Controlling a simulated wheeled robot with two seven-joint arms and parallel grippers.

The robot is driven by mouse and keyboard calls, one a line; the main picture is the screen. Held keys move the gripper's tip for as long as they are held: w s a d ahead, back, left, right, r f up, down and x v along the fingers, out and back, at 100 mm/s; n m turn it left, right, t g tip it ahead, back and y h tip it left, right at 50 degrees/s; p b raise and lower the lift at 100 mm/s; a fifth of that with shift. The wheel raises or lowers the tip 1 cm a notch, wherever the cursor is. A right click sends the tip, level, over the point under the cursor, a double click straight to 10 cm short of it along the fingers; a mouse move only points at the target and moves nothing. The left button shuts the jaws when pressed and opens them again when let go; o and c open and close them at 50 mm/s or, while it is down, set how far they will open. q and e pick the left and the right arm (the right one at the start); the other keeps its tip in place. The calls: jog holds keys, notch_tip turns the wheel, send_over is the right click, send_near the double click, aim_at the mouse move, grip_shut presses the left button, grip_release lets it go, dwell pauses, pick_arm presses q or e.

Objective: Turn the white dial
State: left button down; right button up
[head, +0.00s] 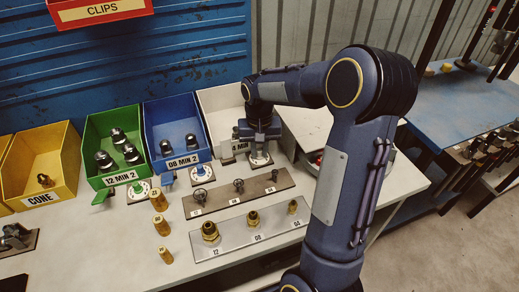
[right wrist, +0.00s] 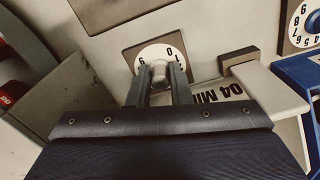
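The white dial (right wrist: 160,73) has a pale knob on a round white face with black numerals, set on a brown square plate, in the right wrist view. In the head view the edge of its face (head: 259,159) shows in front of the white bin (head: 222,101), mostly covered by my gripper. My right gripper (right wrist: 159,82) points down at the dial, its two fingers on either side of the knob and seemingly touching it. In the head view the right gripper (head: 260,147) is over the dial. My left gripper is not in view.
A blue dial (head: 168,178) and a green dial (head: 138,188) stand to the left, before the blue bin (head: 166,111) and green bin (head: 105,122). A plate of brass fittings (head: 235,240) and a brown rack (head: 221,197) lie in front. Brass cylinders (head: 158,201) stand nearby.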

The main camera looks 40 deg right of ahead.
aim_at(260, 150)
jog(key=o, duration=0.4)
notch_tip(260, 150, up, 7)
jog(key=shift+r, duration=0.45)
dwell(0.4)
